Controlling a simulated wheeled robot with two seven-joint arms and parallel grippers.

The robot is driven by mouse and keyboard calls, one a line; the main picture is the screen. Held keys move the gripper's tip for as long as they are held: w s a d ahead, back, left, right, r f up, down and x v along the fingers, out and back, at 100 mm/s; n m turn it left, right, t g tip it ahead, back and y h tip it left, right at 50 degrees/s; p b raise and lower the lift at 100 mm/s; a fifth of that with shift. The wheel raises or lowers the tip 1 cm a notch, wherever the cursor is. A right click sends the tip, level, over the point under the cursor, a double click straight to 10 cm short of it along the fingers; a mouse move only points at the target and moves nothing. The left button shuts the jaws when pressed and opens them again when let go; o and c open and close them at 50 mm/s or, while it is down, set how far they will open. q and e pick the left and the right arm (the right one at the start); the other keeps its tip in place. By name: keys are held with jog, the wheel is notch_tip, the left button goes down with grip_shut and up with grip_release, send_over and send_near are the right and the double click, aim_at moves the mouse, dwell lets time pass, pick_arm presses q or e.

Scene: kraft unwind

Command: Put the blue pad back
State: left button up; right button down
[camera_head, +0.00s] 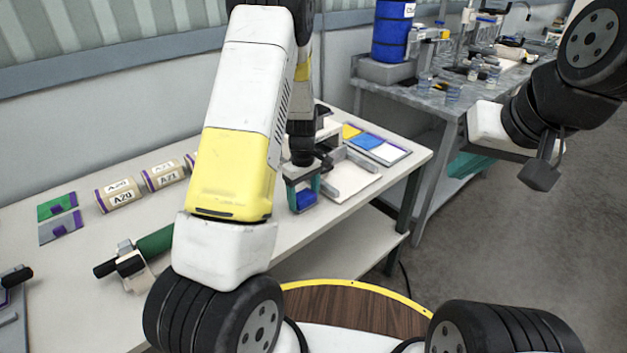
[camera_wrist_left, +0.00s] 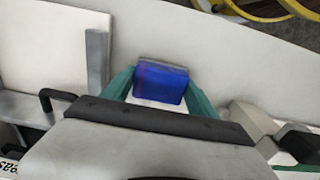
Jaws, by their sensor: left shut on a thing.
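The blue pad (camera_head: 305,199) is between the fingers of my left gripper (camera_head: 303,192), at the front right part of the white table. In the left wrist view the blue pad (camera_wrist_left: 160,82) sits between the two teal fingers, which touch its sides; a thin red line runs along it. My left gripper is shut on it. A strip with yellow, blue (camera_head: 367,142) and white squares lies behind and to the right. My right arm is at the upper right, away from the table; its gripper (camera_head: 541,174) shows only in part.
Grey rails (camera_head: 350,176) stand on a pale plate beside my left gripper. Rolls marked A20 (camera_head: 118,195) and A21 (camera_head: 162,175), a green plate (camera_head: 56,206) and a green-handled tool (camera_head: 150,245) are at left. A bench with a blue drum (camera_head: 393,32) stands behind right.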

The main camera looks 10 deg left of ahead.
aim_at(304, 195)
pick_arm(q)
jog(key=shift+f, duration=0.1)
jog(key=o, duration=1.3)
jog(key=s+r+m+t+h, duration=0.1)
jog(key=s+r, duration=0.2)
jog(key=r, duration=0.7)
jog(key=s+r+m+t, duration=0.1)
jog(key=s+r+m, duration=0.1)
jog(key=r, duration=0.9)
jog(key=s+d+r+m+t, duration=0.1)
jog(key=s+r+m, duration=0.3)
jog(key=s, duration=0.5)
jog(key=s+d+r+m+t+h, duration=0.1)
jog(key=s+r+m+t, duration=0.2)
jog(key=s+r, duration=0.3)
jog(key=s+m, duration=0.1)
jog(key=s, duration=0.3)
jog(key=shift+r, duration=0.3)
jog(key=shift+s+d, duration=0.1)
